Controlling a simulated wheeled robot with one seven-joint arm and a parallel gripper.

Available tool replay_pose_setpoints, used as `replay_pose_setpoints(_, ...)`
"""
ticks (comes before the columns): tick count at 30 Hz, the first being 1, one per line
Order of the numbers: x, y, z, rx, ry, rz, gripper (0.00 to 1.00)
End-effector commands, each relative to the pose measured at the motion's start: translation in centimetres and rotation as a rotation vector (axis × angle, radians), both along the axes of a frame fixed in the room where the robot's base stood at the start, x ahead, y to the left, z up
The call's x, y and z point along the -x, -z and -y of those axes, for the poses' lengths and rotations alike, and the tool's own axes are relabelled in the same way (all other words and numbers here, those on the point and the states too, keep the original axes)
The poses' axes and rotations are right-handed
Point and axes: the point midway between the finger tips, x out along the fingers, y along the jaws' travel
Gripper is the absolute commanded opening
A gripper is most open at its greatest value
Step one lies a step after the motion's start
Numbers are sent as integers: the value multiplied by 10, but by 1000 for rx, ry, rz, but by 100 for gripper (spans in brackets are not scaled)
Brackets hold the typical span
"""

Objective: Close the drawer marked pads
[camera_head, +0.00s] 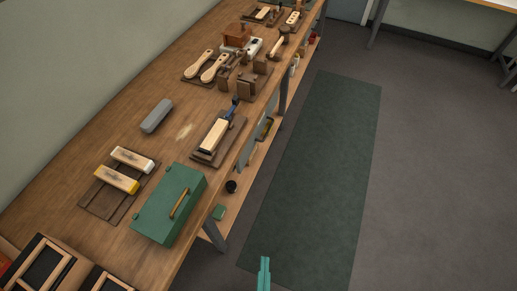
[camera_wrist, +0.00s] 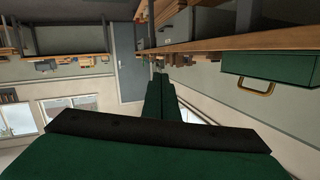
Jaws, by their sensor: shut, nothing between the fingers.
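My gripper (camera_head: 265,262) shows as a narrow teal shape at the bottom of the head view, over the floor mat to the right of the bench. In the wrist view its green fingers (camera_wrist: 160,98) lie together, with nothing between them. No drawer marked pads can be made out in either view. Grey panels (camera_head: 246,152) show under the bench's front edge in the head view, but they are too small to tell whether they are drawer fronts, and no label is readable.
A long wooden bench (camera_head: 88,158) runs up the left, carrying a green box (camera_head: 158,208) with a handle, brushes and wooden blocks. A lower shelf (camera_head: 240,197) and a grey leg (camera_head: 214,235) are below. The green mat (camera_head: 318,170) and floor to the right are clear.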

Motion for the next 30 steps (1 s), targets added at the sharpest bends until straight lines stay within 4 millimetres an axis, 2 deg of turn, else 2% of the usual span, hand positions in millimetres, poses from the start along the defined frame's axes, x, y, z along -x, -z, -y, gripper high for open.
replay_pose_setpoints(6, -66, 52, 2, -282, 32, 71, 0)
replay_pose_setpoints(11, -122, 83, 1, -499, 61, 112, 0)
replay_pose_setpoints(15, -177, 104, -3, -693, 88, 142, 0)
replay_pose_setpoints(24, -299, 129, -26, -1113, 148, 186, 0)
replay_pose_setpoints(27, -332, 132, -36, -1225, 166, 193, 0)
replay_pose_setpoints(30, -355, 133, -44, -1308, 180, 195, 0)
